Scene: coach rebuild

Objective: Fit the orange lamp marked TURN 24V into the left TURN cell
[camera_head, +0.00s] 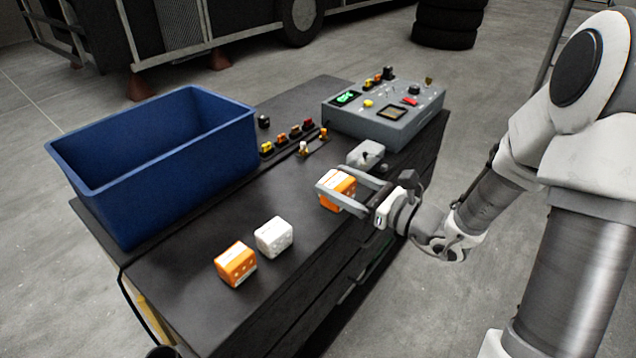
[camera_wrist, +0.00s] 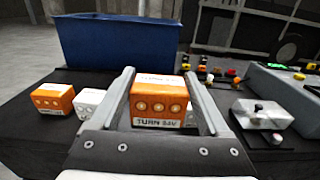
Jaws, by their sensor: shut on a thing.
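An orange lamp marked TURN 24V (camera_wrist: 158,100) is between the fingers of my gripper (camera_head: 346,187), which is shut on it. In the head view the orange lamp (camera_head: 338,190) is at the right part of the dark bench top. I cannot tell whether it touches the bench. A second orange lamp (camera_head: 235,264) and a white lamp (camera_head: 273,237) stand on the bench to the left; the wrist view shows them as an orange lamp (camera_wrist: 54,98) and a white lamp (camera_wrist: 88,102). I cannot pick out the left TURN cell in these frames.
A blue bin (camera_head: 155,160) stands at the back left of the bench. A grey control box (camera_head: 384,112) is at the back right. A small grey block (camera_head: 365,154) lies just behind my gripper. A row of small coloured parts (camera_head: 287,138) lies between.

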